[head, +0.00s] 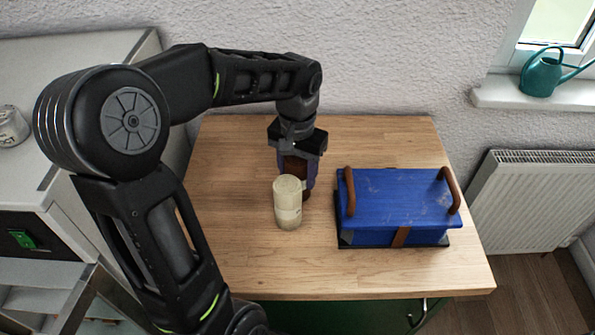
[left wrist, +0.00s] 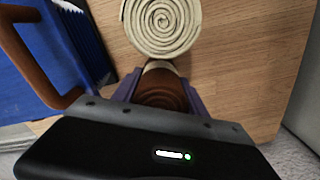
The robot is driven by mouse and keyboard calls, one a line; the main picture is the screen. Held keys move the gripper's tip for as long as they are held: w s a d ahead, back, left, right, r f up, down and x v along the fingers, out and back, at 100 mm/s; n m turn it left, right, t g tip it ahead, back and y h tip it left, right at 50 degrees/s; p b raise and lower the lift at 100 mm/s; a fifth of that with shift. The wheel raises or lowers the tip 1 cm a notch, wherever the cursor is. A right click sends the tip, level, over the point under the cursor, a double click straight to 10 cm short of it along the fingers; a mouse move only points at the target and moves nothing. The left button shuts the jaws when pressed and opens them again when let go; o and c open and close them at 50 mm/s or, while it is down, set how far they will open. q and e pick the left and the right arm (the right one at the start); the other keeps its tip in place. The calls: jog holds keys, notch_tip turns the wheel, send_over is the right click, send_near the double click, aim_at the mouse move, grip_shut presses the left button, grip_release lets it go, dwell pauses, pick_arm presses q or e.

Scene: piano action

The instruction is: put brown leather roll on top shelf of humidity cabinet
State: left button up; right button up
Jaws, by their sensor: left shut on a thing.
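My left gripper (head: 297,180) points down over the wooden worktop and is shut on the brown leather roll (head: 295,166). The left wrist view shows the roll (left wrist: 163,90) upright between the purple fingers of the gripper (left wrist: 160,92). In the head view the roll is partly hidden by the gripper and the cream roll in front. I cannot tell whether it touches the worktop. A pale cabinet (head: 30,272) with a green-lit panel and shelves is at the left edge, partly behind my arm; I cannot tell whether it is the humidity cabinet. My right gripper is out of view.
A cream felt roll (head: 287,205) stands close beside the gripper. A blue box (head: 400,200) with brown handles is to the right on the wooden worktop (head: 380,275). A jar (head: 12,126) stands on the pale top at left. A radiator (head: 530,195) is at right.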

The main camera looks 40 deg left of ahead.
pick_arm(q)
jog(key=shift+f, duration=0.2)
jog(key=o, duration=1.4)
jog(key=shift+o, duration=0.2)
jog(key=shift+r, duration=0.1)
jog(key=shift+r, duration=0.15)
notch_tip(320, 180, up, 12)
jog(key=shift+p, duration=0.6)
